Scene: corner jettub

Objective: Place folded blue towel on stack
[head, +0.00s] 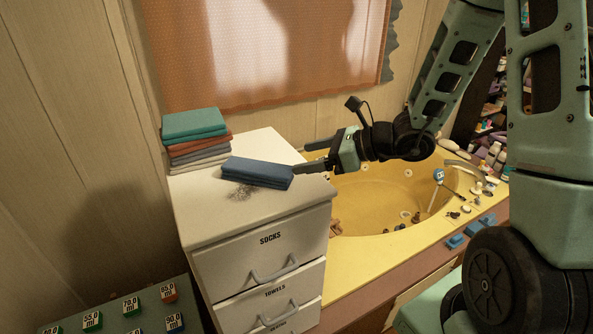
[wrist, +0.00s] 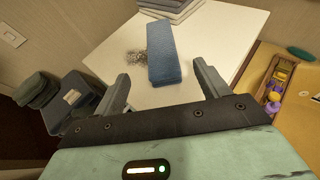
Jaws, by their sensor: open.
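The folded blue towel (head: 257,172) lies on top of the white drawer cabinet (head: 205,206), in front and to the right of the stack. The stack (head: 197,137) of folded towels stands at the back left of the cabinet top, with a teal towel (head: 195,123) uppermost above rust and grey ones. My gripper (head: 306,170) is at the towel's right end, level with it. In the wrist view the blue towel (wrist: 162,52) lies ahead between the open fingers (wrist: 163,88), its near end close to the fingertips. The stack's lower edge (wrist: 172,8) shows at the top.
A grey fuzzy clump (head: 240,192) lies by the towel's front edge. The yellow tub (head: 385,200) with several small items is right of the cabinet. A curtained window (head: 265,50) is behind. A box with numbered labels (head: 120,312) stands lower left.

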